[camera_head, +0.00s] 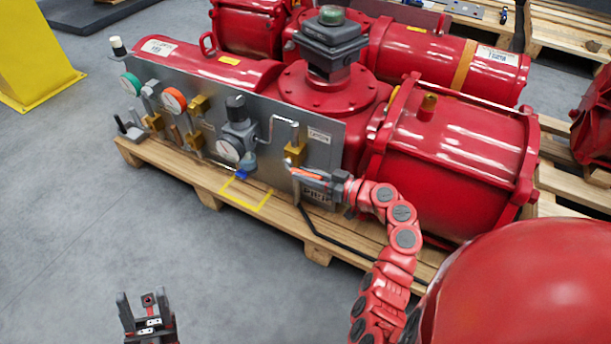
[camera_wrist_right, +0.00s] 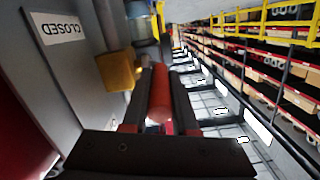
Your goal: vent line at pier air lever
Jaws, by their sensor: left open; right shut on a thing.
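An orange-red lever (camera_head: 307,174) is on a brass valve (camera_head: 295,152) at the right part of the grey panel (camera_head: 325,155). My right gripper (camera_head: 303,173) is shut on this lever. In the right wrist view, the lever (camera_wrist_right: 160,95) lies between the two dark fingers, with the brass valve (camera_wrist_right: 118,70) just beside it. A label reading CLOSED (camera_wrist_right: 57,27) is upside down on the panel there. A dark plate (camera_head: 317,195) with small lettering is below the lever, partly hidden. My left gripper (camera_head: 148,308) is open and empty, low over the floor, far from the panel.
The panel also bears gauges, brass valves and a regulator (camera_head: 238,130). A red actuator (camera_head: 450,150) stands behind it on a wooden pallet (camera_head: 280,215). A yellow taped outline (camera_head: 247,194) marks the pallet's front.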

